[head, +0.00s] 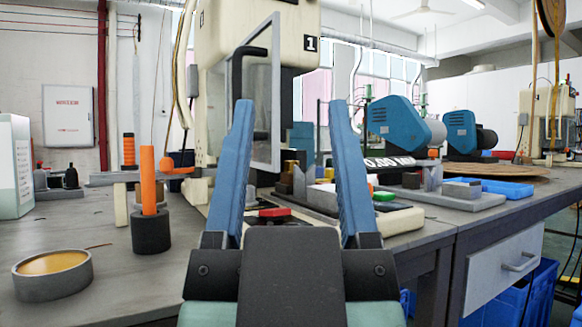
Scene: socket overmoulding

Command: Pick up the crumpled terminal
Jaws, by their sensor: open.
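My gripper (291,104) is in the lower middle of the head view. Its two blue fingers point up and stand wide apart, with nothing held between them. Between and beyond the fingers I see the machine's base with small blocks, a red piece (275,212) and a green piece (383,196). I cannot make out a crumpled terminal; it may be too small to tell or hidden behind my fingers.
A cream machine with a clear guard (262,95) stands behind my gripper. On the left bench are a round dish (53,273) and an orange-handled tool in a dark holder (151,231). Blue-hooded machines (397,124) and a blue tray (500,188) stand right. A drawer (505,268) is below.

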